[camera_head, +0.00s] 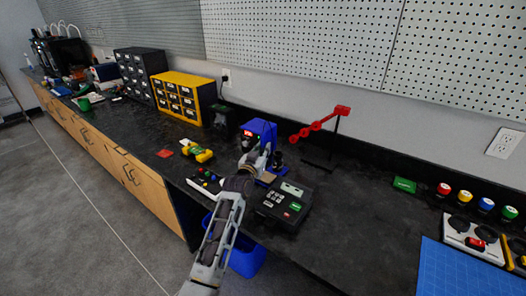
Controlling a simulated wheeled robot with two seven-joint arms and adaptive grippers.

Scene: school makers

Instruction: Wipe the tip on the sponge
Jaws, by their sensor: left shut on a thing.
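My left arm comes in from the bottom, and its gripper (256,160) is over the bench at the blue soldering station (262,129). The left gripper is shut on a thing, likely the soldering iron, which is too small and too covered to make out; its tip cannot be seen. A small tan patch, probably the sponge (268,177), lies just below and right of the gripper. I cannot tell whether the held thing touches it. A dark stand (278,161) is close on the gripper's right. My right gripper is not in view.
A black device with buttons (285,204) is in front of the sponge. A red jointed arm (320,122) stands behind right. A yellow-green device (198,151) and a yellow drawer cabinet (184,97) are left. A blue bin (246,260) is below.

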